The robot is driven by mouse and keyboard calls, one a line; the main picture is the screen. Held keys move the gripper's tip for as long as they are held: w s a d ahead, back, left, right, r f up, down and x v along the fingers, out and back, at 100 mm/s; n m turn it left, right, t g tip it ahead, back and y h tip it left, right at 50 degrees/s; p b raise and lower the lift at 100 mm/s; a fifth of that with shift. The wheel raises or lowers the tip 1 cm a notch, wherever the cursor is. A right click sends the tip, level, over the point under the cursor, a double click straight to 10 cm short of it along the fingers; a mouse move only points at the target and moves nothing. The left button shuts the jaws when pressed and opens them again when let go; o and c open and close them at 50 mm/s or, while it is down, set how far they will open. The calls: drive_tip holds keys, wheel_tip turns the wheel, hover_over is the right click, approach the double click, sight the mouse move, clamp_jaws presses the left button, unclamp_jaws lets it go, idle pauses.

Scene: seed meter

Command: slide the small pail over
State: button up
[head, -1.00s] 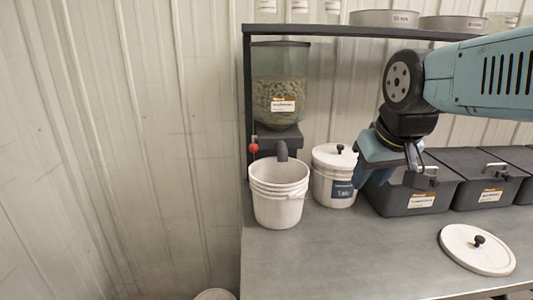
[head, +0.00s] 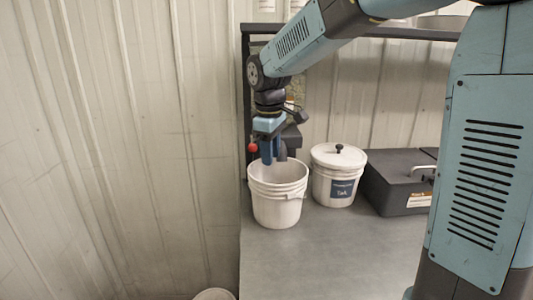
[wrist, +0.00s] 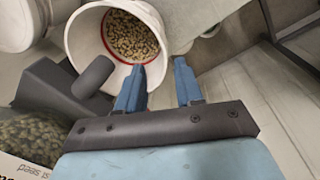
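A white open pail (head: 278,208) stands upright at the left end of the grey bench, under the dispenser's dark spout (head: 282,153). In the wrist view, the pail (wrist: 85,40) holds brown pellets (wrist: 130,37) with a red ring around them. My gripper (head: 270,163) points down at the back of the pail's mouth. I cannot tell whether either touches the pail.
A lidded white pail labelled Talc (head: 335,188) stands close on the right. A dark bin (head: 400,183) is further right. The dispenser has a red knob (head: 252,147). The front of the bench (head: 340,250) is clear. Another white container (head: 214,294) shows below, left of the bench.

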sight(268, 203)
drive_tip(key=shift+w+a+f+n, duration=0.3)
drive_tip(key=shift+w+a+f, duration=0.1)
drive_tip(key=shift+a, duration=0.2)
drive_tip(key=shift+f, duration=0.1)
drive_tip(key=f, duration=0.9)
drive_tip(key=w+f, duration=0.1)
drive_tip(key=f, duration=0.3)
drive_tip(key=shift+d+f, duration=0.25)
drive_tip(key=shift+d, duration=0.05)
clamp_jaws()
idle(1.0)
